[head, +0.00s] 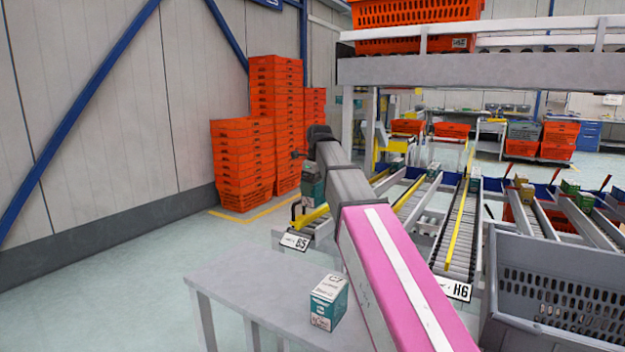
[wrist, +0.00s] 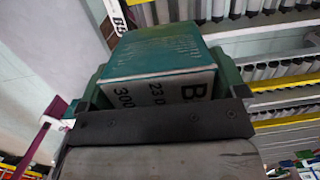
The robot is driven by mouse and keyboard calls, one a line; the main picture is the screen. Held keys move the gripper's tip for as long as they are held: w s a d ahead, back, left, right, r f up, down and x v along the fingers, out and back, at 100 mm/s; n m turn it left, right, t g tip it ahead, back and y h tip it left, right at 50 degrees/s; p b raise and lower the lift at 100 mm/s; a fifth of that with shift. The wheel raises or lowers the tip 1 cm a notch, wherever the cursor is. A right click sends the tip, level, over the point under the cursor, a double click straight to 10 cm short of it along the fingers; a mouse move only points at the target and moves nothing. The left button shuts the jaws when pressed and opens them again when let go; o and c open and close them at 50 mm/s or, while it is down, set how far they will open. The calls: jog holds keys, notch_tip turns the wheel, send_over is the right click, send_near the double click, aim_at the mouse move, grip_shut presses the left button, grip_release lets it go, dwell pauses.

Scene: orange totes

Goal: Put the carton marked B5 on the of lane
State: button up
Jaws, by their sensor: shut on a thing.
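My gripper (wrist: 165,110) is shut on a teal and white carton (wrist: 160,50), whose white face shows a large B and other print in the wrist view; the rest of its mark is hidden. In the head view, the held carton (head: 312,188) shows beyond my forearm, over or just above the roller lane at the left. That lane carries a sign (head: 295,242) that looks like G5 or B5. I cannot tell whether the carton touches the rollers. A similar carton marked C7 (head: 328,302) stands upright on the grey table (head: 232,282).
Another roller lane with the sign H6 (head: 457,289) runs to the right. A grey crate (head: 560,290) stands at the right front. Orange tote stacks (head: 243,165) stand by the wall. An overhead shelf (head: 470,70) spans the right. Small cartons stand on other lanes.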

jog(key=shift+w+f, duration=0.1)
jog(key=shift+w, duration=0.4)
jog(key=shift+f, duration=3.8)
jog(key=o, duration=0.8)
jog(key=shift+c, duration=0.2)
jog(key=shift+r, duration=0.1)
jog(key=r, duration=0.7)
jog(key=d+r, duration=0.1)
jog(key=r, duration=0.2)
jog(key=shift+s+r, duration=0.2)
jog(key=shift+s, duration=0.15)
jog(key=shift+s, duration=0.15)
